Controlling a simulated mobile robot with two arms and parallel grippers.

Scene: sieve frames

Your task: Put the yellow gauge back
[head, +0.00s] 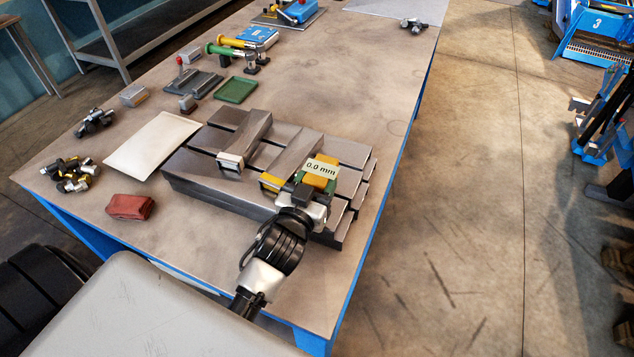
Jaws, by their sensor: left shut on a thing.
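A yellow gauge (316,181) with a pale label reading "0.0 mm" is at the right part of a dark grey slotted metal block (215,139). My left gripper (311,193) is shut on the gauge from the near side, and its jaws partly hide the gauge. Green shows beside the yellow. I cannot tell whether the gauge touches the block. A smaller yellow-edged piece (271,183) and a white-faced piece (230,161) sit in the block's slots to the left. My right gripper is not in view.
On the bench (330,80) lie a white sheet (152,144), a red cloth-like bundle (130,206), small fittings (70,175), a green tray (236,90) and green and yellow handled tools (225,50).

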